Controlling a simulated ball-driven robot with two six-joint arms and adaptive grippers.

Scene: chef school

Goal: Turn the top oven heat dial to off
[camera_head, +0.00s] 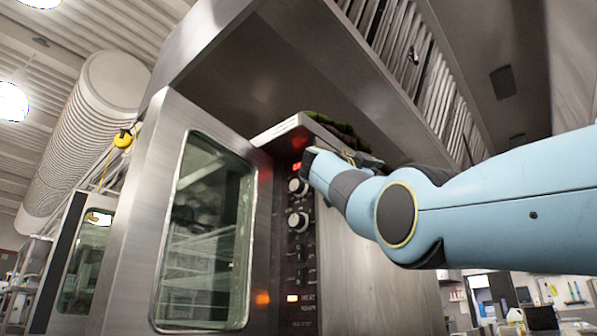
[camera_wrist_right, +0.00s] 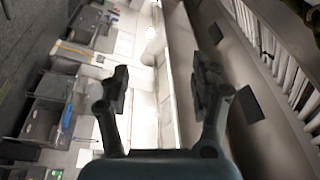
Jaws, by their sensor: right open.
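The top heat dial (camera_head: 298,186) is a round silver knob on the oven's dark control panel, below a red lit display (camera_head: 297,166). Its pointer setting is too small to read. A second similar dial (camera_head: 298,221) sits below it. My right arm comes in from the right, and its wrist is close to the panel's upper right edge. My right gripper (camera_head: 370,160) is partly hidden behind the wrist and appears turned away from the dial. In the right wrist view the gripper (camera_wrist_right: 163,85) is open and empty, with no dial between its fingers. My left gripper is not in view.
The oven's glass door (camera_head: 205,225) is left of the panel. Switches and an orange lit indicator (camera_head: 293,298) are lower on the panel. A metal hood (camera_head: 275,75) overhangs the oven. A dark green item (camera_head: 338,130) lies on the oven top. Kitchen counters show in the wrist view.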

